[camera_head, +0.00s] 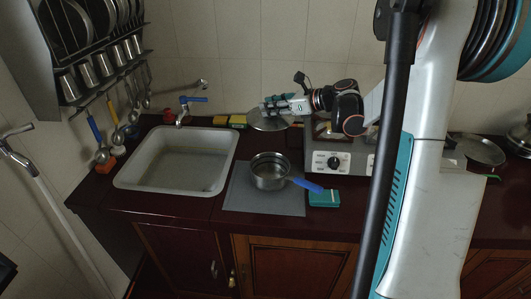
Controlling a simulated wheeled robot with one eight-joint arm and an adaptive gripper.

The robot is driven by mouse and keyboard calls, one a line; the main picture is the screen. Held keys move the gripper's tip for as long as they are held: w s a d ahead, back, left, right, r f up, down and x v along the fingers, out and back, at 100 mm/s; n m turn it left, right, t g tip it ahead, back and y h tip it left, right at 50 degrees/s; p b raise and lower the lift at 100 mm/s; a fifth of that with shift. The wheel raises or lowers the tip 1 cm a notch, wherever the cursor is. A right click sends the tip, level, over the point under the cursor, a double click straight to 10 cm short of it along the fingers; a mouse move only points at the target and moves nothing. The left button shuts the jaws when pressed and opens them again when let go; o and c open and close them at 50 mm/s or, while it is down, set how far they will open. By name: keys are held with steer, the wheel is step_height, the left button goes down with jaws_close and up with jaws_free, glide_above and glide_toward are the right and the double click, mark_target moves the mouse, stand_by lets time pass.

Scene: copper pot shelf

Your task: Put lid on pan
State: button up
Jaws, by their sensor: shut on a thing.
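The pan (268,174) is a small steel pot with a blue handle (307,186). It stands upright and uncovered on a grey mat (240,199) on the dark counter. The lid (268,121) is a round, shiny disc behind the pan, near the back of the counter. My gripper (268,108) is at the lid's top and shut on it, coming in from the right. The fingers cover the lid's knob. I cannot tell whether the lid touches the counter.
A sink (178,161) with a blue-handled tap (187,103) is left of the mat. A grey stove (330,160) is right of the lid, under my arm. A teal box (323,198) sits by the pan's handle. Sponges (237,120) lie at the back.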

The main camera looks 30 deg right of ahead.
step_height(320, 180, down, 19)
steer(key=b, duration=0.4)
steer(key=shift+b, duration=0.4)
steer(key=shift+f+b, duration=0.4)
steer(key=shift+f+b, duration=0.3)
steer(key=o, duration=1.1)
steer(key=shift+r, duration=0.1)
